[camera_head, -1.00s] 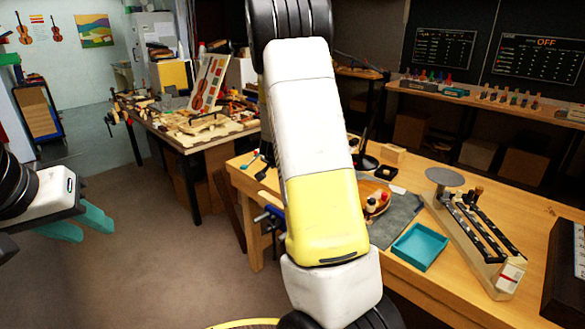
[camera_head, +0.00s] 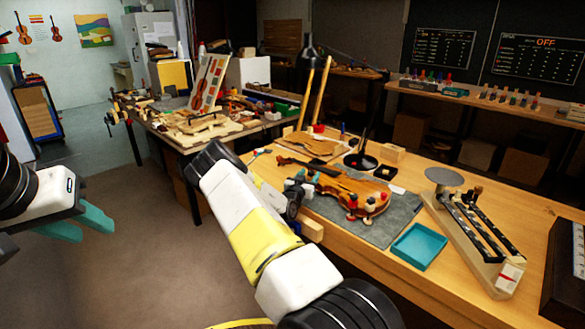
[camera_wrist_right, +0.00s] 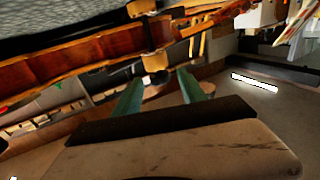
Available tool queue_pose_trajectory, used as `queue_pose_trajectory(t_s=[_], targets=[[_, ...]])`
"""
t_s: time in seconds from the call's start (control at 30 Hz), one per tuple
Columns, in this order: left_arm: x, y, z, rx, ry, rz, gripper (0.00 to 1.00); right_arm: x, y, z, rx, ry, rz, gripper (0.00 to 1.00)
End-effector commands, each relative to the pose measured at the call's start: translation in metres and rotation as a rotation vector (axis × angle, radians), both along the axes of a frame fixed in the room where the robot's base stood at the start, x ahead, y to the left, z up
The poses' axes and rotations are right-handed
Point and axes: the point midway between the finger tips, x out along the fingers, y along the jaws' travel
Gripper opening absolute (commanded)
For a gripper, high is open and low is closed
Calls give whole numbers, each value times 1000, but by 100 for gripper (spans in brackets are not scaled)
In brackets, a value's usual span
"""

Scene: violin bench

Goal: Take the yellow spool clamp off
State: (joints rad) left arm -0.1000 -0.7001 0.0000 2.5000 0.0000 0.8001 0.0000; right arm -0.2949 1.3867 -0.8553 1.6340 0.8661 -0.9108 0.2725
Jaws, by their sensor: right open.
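The violin (camera_head: 345,190) lies on a grey mat (camera_head: 400,220) on the bench. Several small spool clamps (camera_head: 370,206) with red, pale and dark ends sit along its near right edge. I cannot pick out a yellow one in the head view. In the right wrist view, the violin's side (camera_wrist_right: 90,58) runs across the top, with a tan spool clamp (camera_wrist_right: 155,62) on its edge. My right gripper (camera_wrist_right: 160,79) is open and empty, its teal fingers just below that clamp. My left gripper (camera_head: 97,232) is open and empty, away from the bench at the left.
A teal tray (camera_head: 419,246) and a wooden stand with dark rails (camera_head: 480,232) are right of the mat. A black round base (camera_head: 360,161) stands behind the violin. A second cluttered bench (camera_head: 200,130) is at the back left. Open floor lies between.

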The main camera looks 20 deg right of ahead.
Motion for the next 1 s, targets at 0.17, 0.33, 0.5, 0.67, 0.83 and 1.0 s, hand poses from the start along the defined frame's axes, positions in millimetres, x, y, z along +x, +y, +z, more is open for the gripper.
queue_pose_trajectory(t_s=[0.17,0.33,0.5,0.67,0.83,1.0], targets=[[0,0,0,0,0,0,36,21,-22,0,1,-1,0,49],[0,0,0,0,0,0,36,32,-34,0,1,1,0,49],[0,0,0,0,0,0,36,35,-37,0,2,2,0,49],[0,0,0,0,0,0,36,35,-36,0,2,2,0,49],[0,0,0,0,0,0,36,35,-36,0,2,2,0,15],[0,0,0,0,0,0,36,35,-36,0,2,2,0,0]])
